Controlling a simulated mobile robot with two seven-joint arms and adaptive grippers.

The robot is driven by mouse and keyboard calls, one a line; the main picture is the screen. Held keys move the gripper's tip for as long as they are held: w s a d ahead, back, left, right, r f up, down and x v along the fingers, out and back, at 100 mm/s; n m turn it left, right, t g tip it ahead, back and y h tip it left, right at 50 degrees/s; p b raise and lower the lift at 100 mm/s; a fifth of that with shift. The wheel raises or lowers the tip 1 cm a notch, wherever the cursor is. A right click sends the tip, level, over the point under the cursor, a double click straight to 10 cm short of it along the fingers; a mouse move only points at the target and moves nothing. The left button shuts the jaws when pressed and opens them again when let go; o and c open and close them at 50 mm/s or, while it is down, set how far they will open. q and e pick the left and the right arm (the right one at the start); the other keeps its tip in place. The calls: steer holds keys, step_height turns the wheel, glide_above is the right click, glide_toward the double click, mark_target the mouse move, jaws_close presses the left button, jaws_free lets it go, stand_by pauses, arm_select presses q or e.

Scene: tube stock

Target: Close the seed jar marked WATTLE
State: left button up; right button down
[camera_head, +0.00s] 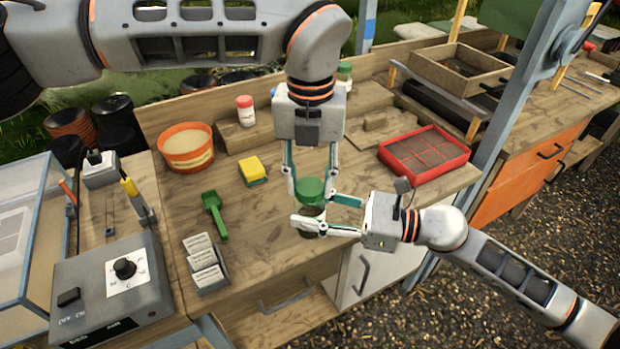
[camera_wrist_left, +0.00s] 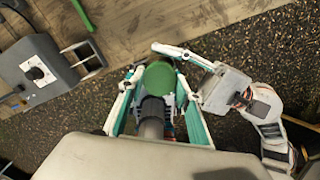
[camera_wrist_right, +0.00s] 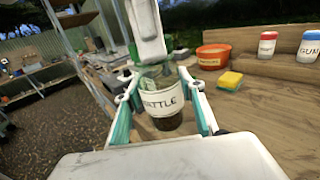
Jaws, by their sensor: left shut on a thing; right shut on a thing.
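The jar marked WATTLE (camera_wrist_right: 162,105) is clear glass with a white label and dark contents low inside; the first letter is partly covered. It stands upright between the fingers of my right gripper (camera_head: 316,213), which is shut on its body. The green lid (camera_head: 311,188) is at the top of the jar, and it also shows in the left wrist view (camera_wrist_left: 158,78). My left gripper (camera_head: 311,180) points down from above, shut on the lid. Its fingers hide much of the lid's edge, so I cannot tell how firmly the lid is seated.
A yellow sponge (camera_head: 252,170), a green scoop (camera_head: 214,214), an orange tub (camera_head: 187,147) and a packet holder (camera_head: 205,264) are on the bench to the left. A red tray (camera_head: 425,153) lies right. Jars with red (camera_head: 245,110) and green (camera_head: 344,75) caps stand behind.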

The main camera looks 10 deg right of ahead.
arm_select(q)
steer(key=m, duration=1.9)
steer(key=shift+m, duration=0.3)
steer(key=m, duration=0.4)
steer(key=o, duration=1.2)
steer(key=shift+r, duration=2.25)
